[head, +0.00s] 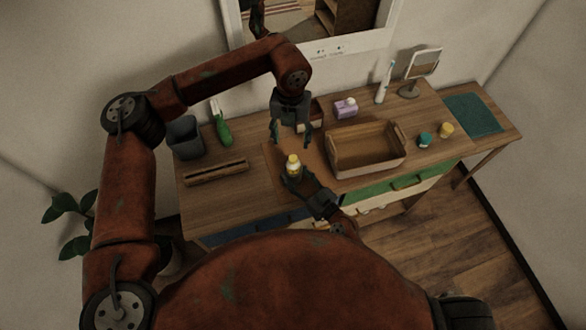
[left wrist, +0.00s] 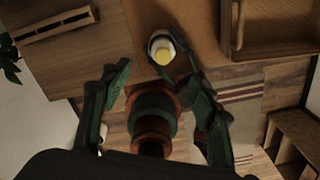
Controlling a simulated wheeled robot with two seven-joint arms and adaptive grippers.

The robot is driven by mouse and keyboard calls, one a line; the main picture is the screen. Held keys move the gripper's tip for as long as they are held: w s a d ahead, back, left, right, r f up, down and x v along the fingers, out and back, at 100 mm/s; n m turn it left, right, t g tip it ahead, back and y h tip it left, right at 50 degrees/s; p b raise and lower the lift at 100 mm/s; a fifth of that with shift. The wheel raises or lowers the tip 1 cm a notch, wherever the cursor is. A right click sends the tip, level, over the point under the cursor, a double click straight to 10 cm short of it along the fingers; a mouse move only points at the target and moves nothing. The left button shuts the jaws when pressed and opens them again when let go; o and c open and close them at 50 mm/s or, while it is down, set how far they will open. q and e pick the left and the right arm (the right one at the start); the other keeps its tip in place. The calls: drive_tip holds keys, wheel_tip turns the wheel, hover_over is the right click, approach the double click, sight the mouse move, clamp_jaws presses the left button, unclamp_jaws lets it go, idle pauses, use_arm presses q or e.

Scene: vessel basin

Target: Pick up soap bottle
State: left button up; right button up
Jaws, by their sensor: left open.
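A small white bottle with a yellow cap (head: 293,166), which I take to be the soap bottle, stands upright near the front edge of the wooden table. My left gripper (head: 291,136) hangs open and empty, its fingers pointing down, just behind and above the bottle in the head view. In the left wrist view the bottle (left wrist: 161,48) shows beyond the spread fingers of my left gripper (left wrist: 160,85). My right gripper (head: 304,184) reaches in from the front, right beside the bottle; whether it grips or touches it I cannot tell.
A wooden basket (head: 365,160) stands right of the bottle. A slotted wooden holder (head: 216,173), dark cup (head: 185,136) and green bottle (head: 223,129) are on the left. Two small jars (head: 424,139) (head: 446,130) are far right.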

use_arm(q)
drive_tip(key=n, duration=0.2)
hover_over(293, 158)
drive_tip(key=shift+n, duration=0.3)
drive_tip(key=f, duration=0.6)
drive_tip(key=shift+a, duration=0.3)
drive_tip(key=shift+w+d+f, duration=0.1)
drive_tip(key=shift+d+f, duration=0.05)
drive_tip(key=shift+f, duration=1.25)
drive_tip(key=shift+d+f, duration=0.15)
drive_tip(key=shift+f, duration=1.2)
drive_tip(key=shift+c, duration=0.3)
clamp_jaws()
